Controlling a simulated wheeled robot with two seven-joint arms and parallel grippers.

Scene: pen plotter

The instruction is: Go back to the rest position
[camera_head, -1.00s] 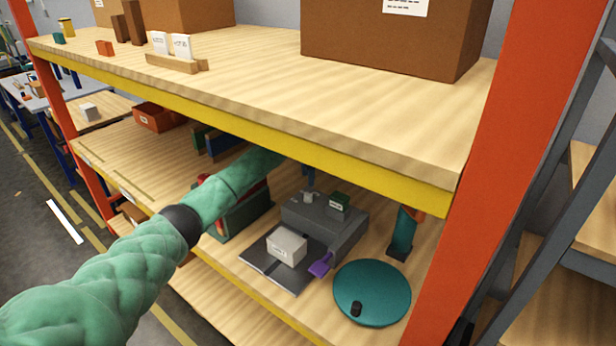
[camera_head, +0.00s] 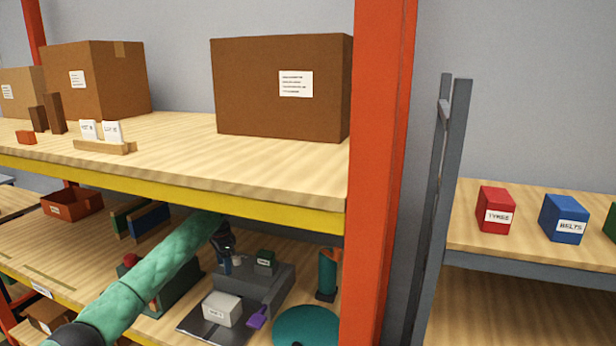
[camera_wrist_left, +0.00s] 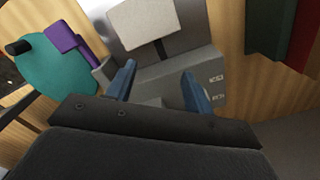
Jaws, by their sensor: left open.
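My left arm, in a green sleeve, reaches from the lower left into the middle shelf in the head view. My left gripper (camera_head: 228,256) is over the back of the grey pen plotter (camera_head: 267,285), under the upper shelf. In the left wrist view its two blue fingers (camera_wrist_left: 158,88) are apart with nothing held between them. The plotter's grey body (camera_wrist_left: 180,80) lies beyond the fingers. My right gripper is not in view.
The upper shelf (camera_head: 190,160) with its yellow beam (camera_head: 180,193) hangs above my arm. A red-orange post (camera_head: 378,180) stands to the right. A teal disc (camera_head: 306,328) and teal cylinder (camera_head: 327,272) are right of the plotter. A green-and-red object (camera_head: 172,292) is left of it.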

